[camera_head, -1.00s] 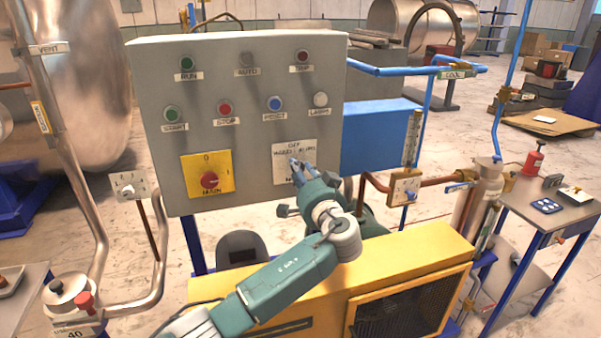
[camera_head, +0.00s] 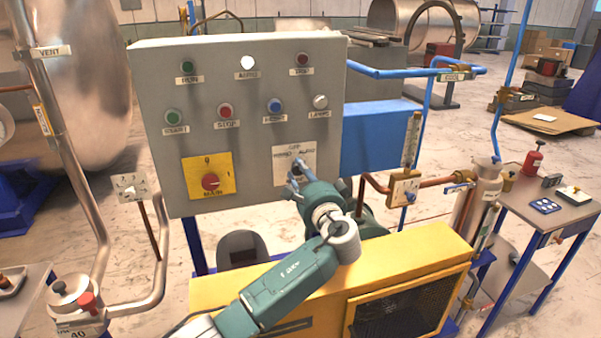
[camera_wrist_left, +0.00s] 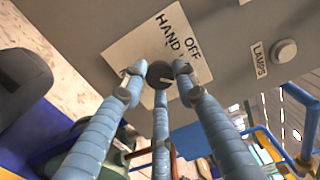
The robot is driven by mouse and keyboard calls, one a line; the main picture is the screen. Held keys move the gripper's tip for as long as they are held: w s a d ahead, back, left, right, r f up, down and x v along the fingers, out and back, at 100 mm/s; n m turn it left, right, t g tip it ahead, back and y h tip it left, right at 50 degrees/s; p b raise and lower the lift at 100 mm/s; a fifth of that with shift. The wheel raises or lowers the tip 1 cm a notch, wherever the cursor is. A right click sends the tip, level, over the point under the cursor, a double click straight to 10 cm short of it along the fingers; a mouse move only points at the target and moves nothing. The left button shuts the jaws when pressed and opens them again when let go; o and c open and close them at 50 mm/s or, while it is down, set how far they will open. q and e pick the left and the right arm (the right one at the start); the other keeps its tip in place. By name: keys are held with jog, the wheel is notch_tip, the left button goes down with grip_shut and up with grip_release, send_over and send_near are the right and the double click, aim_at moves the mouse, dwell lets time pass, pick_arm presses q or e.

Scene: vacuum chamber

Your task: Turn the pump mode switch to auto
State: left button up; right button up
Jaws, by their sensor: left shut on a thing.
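The pump mode switch is a dark round knob (camera_wrist_left: 159,71) on a white plate (camera_head: 306,157) marked OFF, HAND and AUTO, low on the right of the grey panel. My left gripper (camera_head: 298,173) is at the plate; its three blue fingers (camera_wrist_left: 160,82) are closed around the knob in the left wrist view. A light mark shows on the knob's face, but the fingers partly hide the knob, so I cannot tell exactly where it points. The AUTO lamp (camera_head: 247,63) at the panel's top is bright white. My right gripper is out of view.
The panel (camera_head: 258,150) also carries a red MAIN switch (camera_head: 210,181) on a yellow plate, left of my gripper, and several buttons above. A yellow machine housing (camera_head: 420,262) stands below my left arm.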

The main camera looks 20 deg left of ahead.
pick_arm(q)
jog(key=shift+f, duration=0.25)
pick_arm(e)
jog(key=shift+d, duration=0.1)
pick_arm(q)
jog(key=o, duration=1.1)
jog(key=shift+o, duration=0.2)
jog(key=shift+s+r, duration=0.1)
jog(key=shift+r, duration=0.05)
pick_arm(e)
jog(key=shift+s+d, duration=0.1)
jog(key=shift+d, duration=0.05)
pick_arm(q)
jog(key=shift+d, duration=0.1)
jog(key=v, duration=1.2)
